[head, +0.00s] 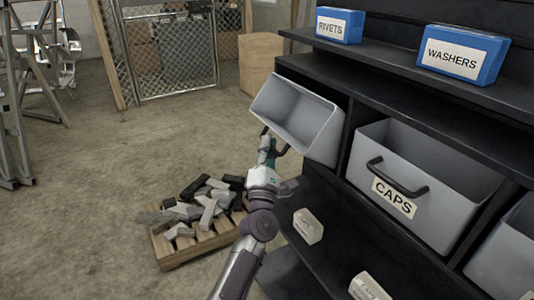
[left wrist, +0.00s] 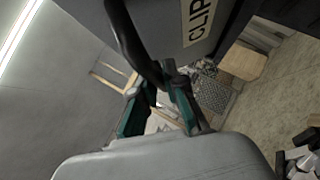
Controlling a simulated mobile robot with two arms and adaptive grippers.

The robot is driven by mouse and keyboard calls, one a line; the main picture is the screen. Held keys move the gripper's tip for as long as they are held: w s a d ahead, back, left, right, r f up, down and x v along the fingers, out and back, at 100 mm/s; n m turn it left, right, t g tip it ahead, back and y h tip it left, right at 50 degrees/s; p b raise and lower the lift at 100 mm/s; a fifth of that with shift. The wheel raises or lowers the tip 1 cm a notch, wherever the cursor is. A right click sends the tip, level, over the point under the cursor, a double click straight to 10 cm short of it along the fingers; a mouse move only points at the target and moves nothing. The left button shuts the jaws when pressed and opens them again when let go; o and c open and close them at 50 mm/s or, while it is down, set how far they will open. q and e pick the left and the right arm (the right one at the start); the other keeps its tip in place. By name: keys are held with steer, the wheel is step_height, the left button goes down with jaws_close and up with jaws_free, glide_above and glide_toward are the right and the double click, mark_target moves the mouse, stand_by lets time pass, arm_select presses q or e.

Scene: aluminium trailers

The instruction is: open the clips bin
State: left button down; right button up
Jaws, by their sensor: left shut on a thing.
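The grey clips bin (head: 300,112) is at the left end of the middle shelf in the head view. It stands out from the shelf front and is tipped, with its open inside showing. Its front and label face away there. In the left wrist view its label (left wrist: 197,22), partly cut off, reads "CLIP", and its dark handle (left wrist: 130,42) runs down to my fingers. My left gripper (head: 270,147) is at the bin's front, shut on the handle; its teal fingers also show in the left wrist view (left wrist: 160,92). My right gripper is out of view.
The grey caps bin (head: 435,185) sits in the shelf unit to the right. Blue rivets (head: 339,25) and washers (head: 463,53) boxes stand above. A pallet (head: 190,247) with metal pieces lies on the floor beside my arm. Open floor lies left.

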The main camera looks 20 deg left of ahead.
arm_select(q)
steer(key=shift+d+r, duration=0.1)
steer(key=c, duration=1.2)
jaws_free()
steer(key=shift+w, duration=0.1)
steer(key=v, duration=1.2)
